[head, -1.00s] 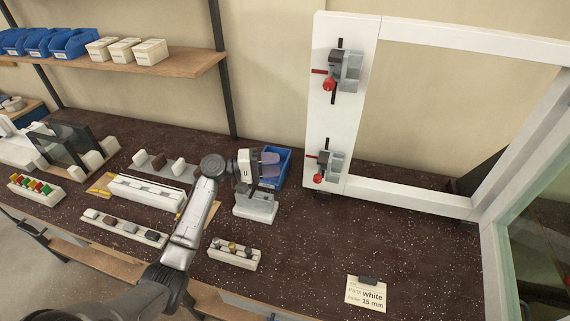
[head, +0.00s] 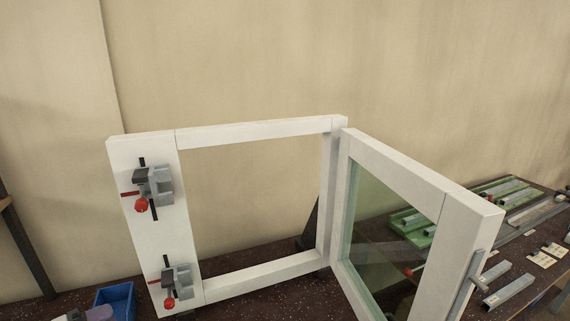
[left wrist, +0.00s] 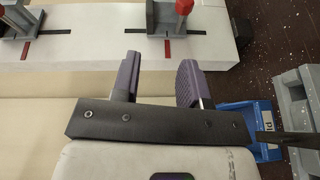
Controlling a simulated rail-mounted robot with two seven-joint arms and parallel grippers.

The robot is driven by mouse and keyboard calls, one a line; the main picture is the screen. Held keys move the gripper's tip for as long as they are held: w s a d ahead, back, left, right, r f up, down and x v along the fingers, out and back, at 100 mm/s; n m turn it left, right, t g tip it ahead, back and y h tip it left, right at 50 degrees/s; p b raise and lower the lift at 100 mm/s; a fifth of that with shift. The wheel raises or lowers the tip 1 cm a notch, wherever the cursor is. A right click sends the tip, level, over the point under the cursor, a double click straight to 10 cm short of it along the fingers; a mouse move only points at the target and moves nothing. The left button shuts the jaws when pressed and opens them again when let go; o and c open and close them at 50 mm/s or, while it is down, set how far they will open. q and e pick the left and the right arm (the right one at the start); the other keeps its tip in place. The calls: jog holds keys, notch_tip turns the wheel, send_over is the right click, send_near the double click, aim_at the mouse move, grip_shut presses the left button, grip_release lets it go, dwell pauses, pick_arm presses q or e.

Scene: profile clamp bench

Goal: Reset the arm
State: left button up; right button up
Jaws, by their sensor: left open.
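My left gripper (left wrist: 158,80) shows in the left wrist view with its two purple fingers apart and nothing between them. Part of it also shows at the bottom left edge of the head view, beside the blue bin (head: 118,297). The bin shows in the left wrist view too (left wrist: 265,152), just past the right finger. The white frame (head: 125,155) stands upright, with an upper clamp (head: 153,186) and a lower clamp (head: 176,282), both with red knobs. The clamps appear at the top of the left wrist view, apart from the fingers. My right gripper is not in view.
A white-framed glass sash (head: 408,200) stands swung open at the frame's right side. Green trays (head: 415,228) and metal profiles (head: 509,291) lie on the bench at right. A grey block (left wrist: 297,100) stands near the bin.

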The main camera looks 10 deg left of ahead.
pick_arm(q)
jog(key=f+m+g+y, duration=0.1)
jog(key=m+g+y, duration=0.1)
jog(key=m+y, duration=0.1)
jog(key=f+m+g+y, duration=0.1)
jog(key=shift+s+d+f+m+y, duration=0.3)
jog(key=shift+s+y, duration=0.05)
jog(key=shift+y, duration=0.05)
jog(key=s+d+f+m+g+y, duration=0.1)
jog(key=s+d+f+m+y, duration=0.25)
jog(key=s+d, duration=0.35)
jog(key=s+d+f+m+g+y, duration=0.25)
jog(key=s+d+y, duration=0.25)
jog(key=d, duration=0.4)
jog(key=s+d+f+g+h, duration=0.1)
jog(key=s+d+f+g, duration=0.1)
jog(key=s+d+f, duration=0.6)
jog(key=s+d+f+g+h, duration=0.2)
jog(key=s+f, duration=0.2)
jog(key=s, duration=0.7)
notch_tip(320, 180, up, 32)
jog(key=p, duration=3.1)
jog(key=shift+w+a+p, duration=0.15)
jog(key=shift+w+p, duration=0.1)
jog(key=shift+p, duration=0.1)
